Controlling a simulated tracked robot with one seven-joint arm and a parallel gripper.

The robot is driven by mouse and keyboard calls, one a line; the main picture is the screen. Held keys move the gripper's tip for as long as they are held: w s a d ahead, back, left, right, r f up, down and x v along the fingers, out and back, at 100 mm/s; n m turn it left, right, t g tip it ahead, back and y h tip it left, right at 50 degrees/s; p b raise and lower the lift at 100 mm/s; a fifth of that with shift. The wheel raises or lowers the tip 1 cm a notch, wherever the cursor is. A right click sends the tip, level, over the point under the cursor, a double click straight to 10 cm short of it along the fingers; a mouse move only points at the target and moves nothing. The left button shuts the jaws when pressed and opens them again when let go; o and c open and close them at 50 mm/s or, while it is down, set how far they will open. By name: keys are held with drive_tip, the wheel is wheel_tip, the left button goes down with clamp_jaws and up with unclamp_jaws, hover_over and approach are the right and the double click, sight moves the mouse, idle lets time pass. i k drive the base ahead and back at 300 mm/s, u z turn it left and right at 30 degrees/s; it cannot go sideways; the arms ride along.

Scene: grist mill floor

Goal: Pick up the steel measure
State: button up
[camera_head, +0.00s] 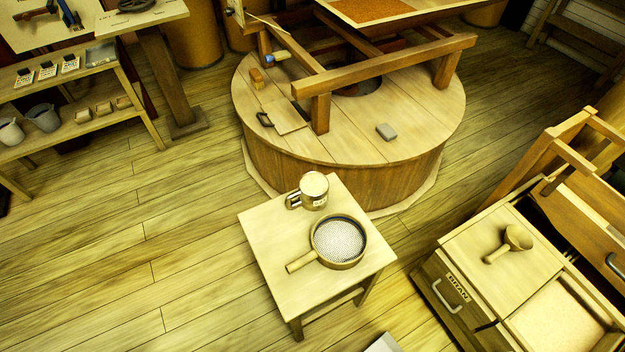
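A steel measure (316,199), a metal cup with a looped handle on its left side, stands upright near the far corner of a small wooden table (268,249). Its top shows pale, and I cannot tell whether it is filled. A small label shows on its side. A round sieve (339,240) with a mesh bottom and a wooden handle lies just in front of it on the same table. My gripper is not in view.
Shelves (75,128) stand at left. The plank floor (150,260) left of the table is clear.

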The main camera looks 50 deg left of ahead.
sight(314, 190)
drive_tip(key=z, duration=0.75)
drive_tip(key=i, duration=0.1)
drive_tip(key=u, duration=2.85)
drive_tip(key=k, duration=1.05)
drive_tip(key=u, duration=0.25)
drive_tip(key=i, duration=0.85)
